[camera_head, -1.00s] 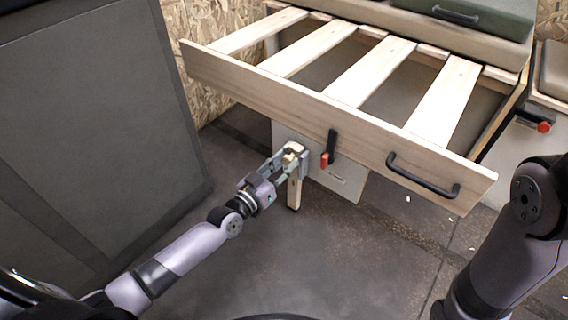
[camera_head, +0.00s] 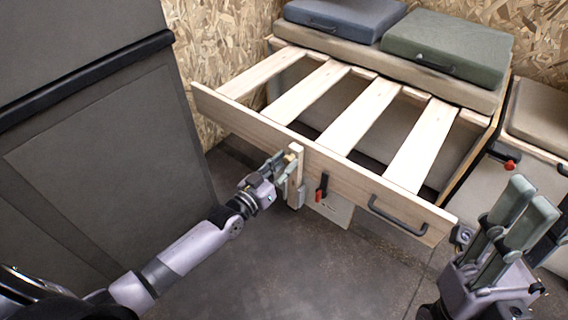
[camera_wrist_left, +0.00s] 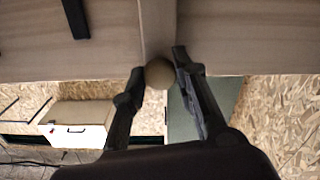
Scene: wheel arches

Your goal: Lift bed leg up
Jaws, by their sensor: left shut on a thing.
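The light wooden bed leg (camera_head: 297,178) is upright against the front board (camera_head: 345,181) of the slatted bed frame. Its top reaches about the board's upper edge. My left gripper (camera_head: 285,168) is shut on the leg from the left. In the left wrist view, my left gripper (camera_wrist_left: 159,66) has a finger on each side of a round wooden knob (camera_wrist_left: 158,73) on the leg (camera_wrist_left: 158,28). The leg's lower end is partly hard to make out. My right gripper (camera_head: 532,200) is raised at the lower right, away from the leg; its finger gap is unclear.
A red-tipped black latch (camera_head: 321,188) and a black handle (camera_head: 398,216) are on the front board. Cushions (camera_head: 445,48) lie behind the slats. A dark grey panel (camera_head: 100,150) stands at left. The floor (camera_head: 300,270) in front is clear.

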